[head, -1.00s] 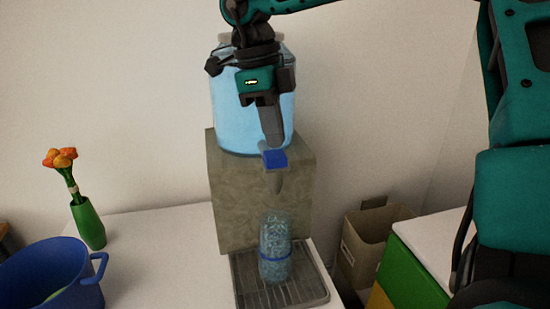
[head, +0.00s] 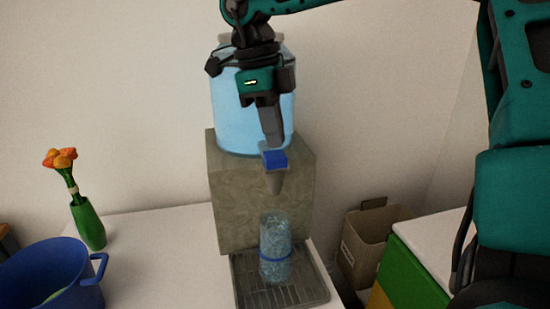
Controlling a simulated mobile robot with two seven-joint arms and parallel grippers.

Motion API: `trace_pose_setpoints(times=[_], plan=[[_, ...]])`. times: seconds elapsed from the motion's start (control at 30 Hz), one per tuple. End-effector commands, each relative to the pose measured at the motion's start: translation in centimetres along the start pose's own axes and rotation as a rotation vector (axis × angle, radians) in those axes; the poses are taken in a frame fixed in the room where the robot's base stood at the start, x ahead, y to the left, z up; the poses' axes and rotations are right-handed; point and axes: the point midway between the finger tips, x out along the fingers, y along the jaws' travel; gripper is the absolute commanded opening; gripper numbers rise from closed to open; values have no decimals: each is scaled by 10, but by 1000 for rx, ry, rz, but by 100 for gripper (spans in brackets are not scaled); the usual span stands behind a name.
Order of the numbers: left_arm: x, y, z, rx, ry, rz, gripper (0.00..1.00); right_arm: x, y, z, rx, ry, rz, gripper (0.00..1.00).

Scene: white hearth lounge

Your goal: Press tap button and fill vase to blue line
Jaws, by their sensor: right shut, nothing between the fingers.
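A clear vase (head: 275,246) stands upright on the drip tray (head: 308,291), under the tap (head: 273,180). A blue line (head: 276,258) runs around the vase. Bubbly, textured water shows in it, reaching above the line as far as I can see; its exact level is hard to read. The blue tap button (head: 274,158) is on top of the tap. My right gripper (head: 272,143) is shut and empty, fingers pointing down just above the button; I cannot tell whether they touch it. My left gripper is out of view.
The dispenser has a stone-like body (head: 232,190) and a blue water bottle (head: 225,115). A blue pot (head: 40,275) and a green vase with orange flowers (head: 89,224) stand at left. A cardboard box (head: 365,245) and green drawer unit (head: 410,275) are at right. The white table (head: 160,240) is clear between.

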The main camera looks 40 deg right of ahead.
Motion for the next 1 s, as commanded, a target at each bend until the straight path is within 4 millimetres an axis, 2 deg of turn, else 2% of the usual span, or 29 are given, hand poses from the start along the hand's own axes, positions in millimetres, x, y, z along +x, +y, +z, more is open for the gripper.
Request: trace_pose_setpoints(times=[0.47,1.0], plan=[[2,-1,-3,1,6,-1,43,0,0,0,0,0,0,0],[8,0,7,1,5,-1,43,16,0,3,0,0,0,0]])
